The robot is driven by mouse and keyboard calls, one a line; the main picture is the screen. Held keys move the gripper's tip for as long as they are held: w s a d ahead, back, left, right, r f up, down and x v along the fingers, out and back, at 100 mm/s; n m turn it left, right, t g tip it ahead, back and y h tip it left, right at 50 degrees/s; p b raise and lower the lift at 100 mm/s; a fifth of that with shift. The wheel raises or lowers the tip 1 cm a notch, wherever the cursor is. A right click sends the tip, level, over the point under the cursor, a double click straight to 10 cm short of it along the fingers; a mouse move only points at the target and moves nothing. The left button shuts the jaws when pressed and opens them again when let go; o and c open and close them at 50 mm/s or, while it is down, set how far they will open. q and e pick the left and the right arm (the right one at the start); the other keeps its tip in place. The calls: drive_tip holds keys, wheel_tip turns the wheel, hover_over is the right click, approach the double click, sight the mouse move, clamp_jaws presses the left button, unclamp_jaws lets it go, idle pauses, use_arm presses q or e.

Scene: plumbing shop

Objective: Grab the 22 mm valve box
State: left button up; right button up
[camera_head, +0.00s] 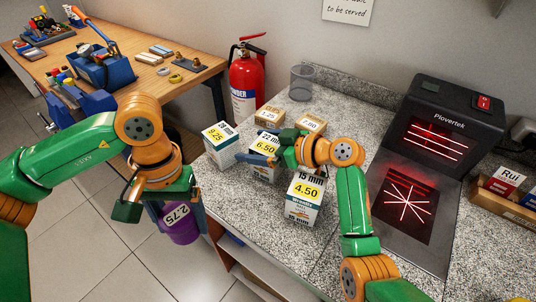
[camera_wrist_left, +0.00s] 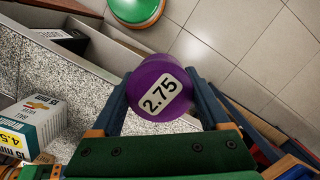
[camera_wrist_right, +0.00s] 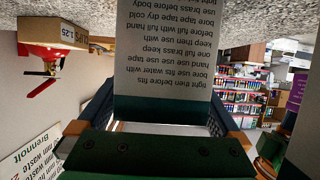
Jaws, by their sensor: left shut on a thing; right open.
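The 22 mm valve box (camera_head: 265,171), white and teal with a yellow 6.50 label, stands on the speckled counter in the head view, partly hidden by my right gripper (camera_head: 272,150). That gripper is open, its fingers at the top of this box. In the right wrist view a white and teal printed box (camera_wrist_right: 165,55), seemingly the same one, shows between the open fingers (camera_wrist_right: 160,112). My left gripper (camera_head: 178,210) is shut on a purple roll-like item (camera_head: 182,228) labelled 2.75, held over the floor beside the counter; it also shows in the left wrist view (camera_wrist_left: 158,84).
A 9.25 box (camera_head: 222,145) stands close on the left and a 15 mm 4.50 box (camera_head: 303,200) close in front. Two small cardboard boxes (camera_head: 269,117) (camera_head: 310,124) sit behind. A Plovertek scanner (camera_head: 440,120) stands at right, a wire cup (camera_head: 301,82) at the back.

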clamp_jaws()
